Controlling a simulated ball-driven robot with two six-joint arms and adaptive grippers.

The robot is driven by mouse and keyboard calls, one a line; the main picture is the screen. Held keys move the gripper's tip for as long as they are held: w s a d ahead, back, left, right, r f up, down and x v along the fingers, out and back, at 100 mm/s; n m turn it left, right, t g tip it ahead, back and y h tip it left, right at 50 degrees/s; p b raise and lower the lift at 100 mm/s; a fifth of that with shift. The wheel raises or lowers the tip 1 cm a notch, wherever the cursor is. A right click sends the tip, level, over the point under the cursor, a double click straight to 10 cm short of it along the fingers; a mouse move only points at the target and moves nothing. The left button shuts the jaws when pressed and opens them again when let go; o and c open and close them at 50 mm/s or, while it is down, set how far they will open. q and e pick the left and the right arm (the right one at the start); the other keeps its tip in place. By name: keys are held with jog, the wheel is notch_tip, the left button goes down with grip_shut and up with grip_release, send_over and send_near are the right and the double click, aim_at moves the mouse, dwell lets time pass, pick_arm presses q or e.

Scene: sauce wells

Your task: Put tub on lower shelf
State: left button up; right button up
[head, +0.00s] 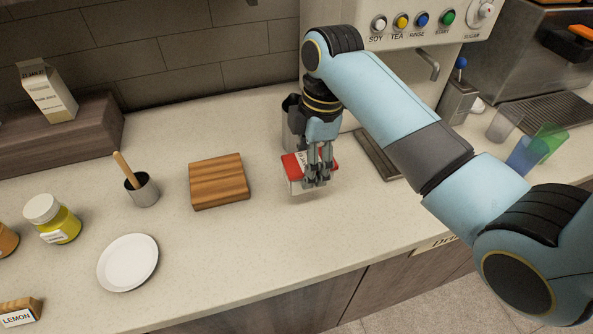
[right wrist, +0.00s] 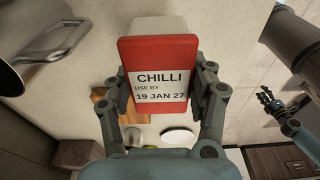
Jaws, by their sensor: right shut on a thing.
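The tub (head: 297,177) has a white body and a red lid, and in the right wrist view its label (right wrist: 160,86) reads CHILLI, use by 19 JAN 27. My right gripper (head: 318,178) is shut on the tub, with a finger on each side of it in the right wrist view (right wrist: 160,92). The tub is over the counter, right of the wooden board; whether it touches the counter I cannot tell. My left gripper (right wrist: 268,97) shows small at the right of the right wrist view, and its jaw state is unclear. No lower shelf is clearly seen.
A wooden board (head: 218,182), a metal cup with a stick (head: 141,190), a white plate (head: 128,263) and a yellow jar (head: 62,228) stand on the counter. A metal pot (head: 292,121) and the drinks machine (head: 395,60) are behind the tub. A carton (head: 47,92) stands on a raised wooden ledge (head: 60,138).

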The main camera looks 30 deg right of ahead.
jog(key=shift+w+a+f, duration=0.6)
jog(key=shift+w+f, duration=0.3)
notch_tip(320, 180, down, 3)
jog(key=shift+f+p, duration=0.2)
jog(key=shift+p, duration=0.1)
jog(key=shift+f, duration=0.15)
pick_arm(q)
jog(key=shift+w+r, duration=0.35)
jog(key=shift+w, duration=0.55)
pick_arm(e)
jog(key=o, duration=1.4)
